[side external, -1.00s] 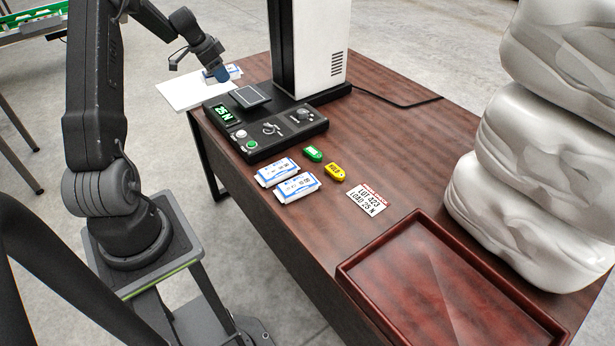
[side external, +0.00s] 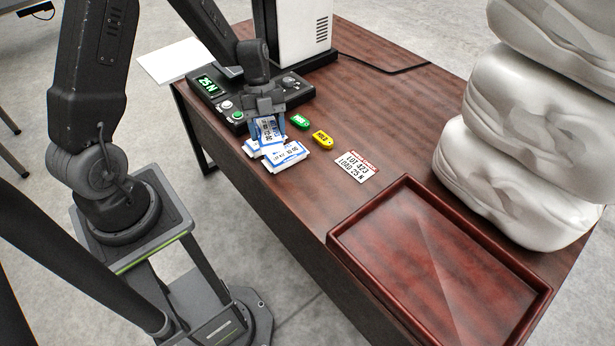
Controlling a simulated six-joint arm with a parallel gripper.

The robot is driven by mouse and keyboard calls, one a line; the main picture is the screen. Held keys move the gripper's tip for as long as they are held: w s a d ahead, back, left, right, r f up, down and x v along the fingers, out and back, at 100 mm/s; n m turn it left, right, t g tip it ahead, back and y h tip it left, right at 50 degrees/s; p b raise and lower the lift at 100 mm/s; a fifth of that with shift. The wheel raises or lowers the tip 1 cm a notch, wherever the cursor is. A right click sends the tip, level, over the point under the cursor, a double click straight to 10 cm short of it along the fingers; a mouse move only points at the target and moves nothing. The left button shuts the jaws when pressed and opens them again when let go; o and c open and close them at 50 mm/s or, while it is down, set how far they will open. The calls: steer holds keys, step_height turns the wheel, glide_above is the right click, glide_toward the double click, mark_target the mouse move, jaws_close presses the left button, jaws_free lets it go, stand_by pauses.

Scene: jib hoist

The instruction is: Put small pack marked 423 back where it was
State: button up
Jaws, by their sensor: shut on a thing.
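My gripper (side external: 265,108) is shut on a small white and blue pack (side external: 268,131). It holds the pack tilted steeply, over or just behind two similar packs. One of these, the rear pack (side external: 252,149), is partly hidden by the held one. The front pack (side external: 286,156) lies flat near the table's left edge. The print on the packs is too small to read, so I cannot tell which is marked 423. I cannot tell whether the held pack touches the others. A card (side external: 356,166) on the table reads LOT 423, LOAD 25 N.
A black console (side external: 230,112) with a green 25 N display stands behind the packs. A green tag (side external: 300,121) and a yellow tag (side external: 322,138) lie right of them. A red-brown tray (side external: 340,250) is at the front, white sacks (side external: 530,120) at right. The white plate (side external: 172,62) is bare.

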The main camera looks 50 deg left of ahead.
glide_above(309, 184)
steer(key=a, duration=0.1)
step_height(309, 184, down, 6)
steer(key=shift+w+a+f, duration=0.15)
steer(key=shift+f, duration=2.1)
steer(key=shift+f, duration=0.1)
steer(key=o, duration=1)
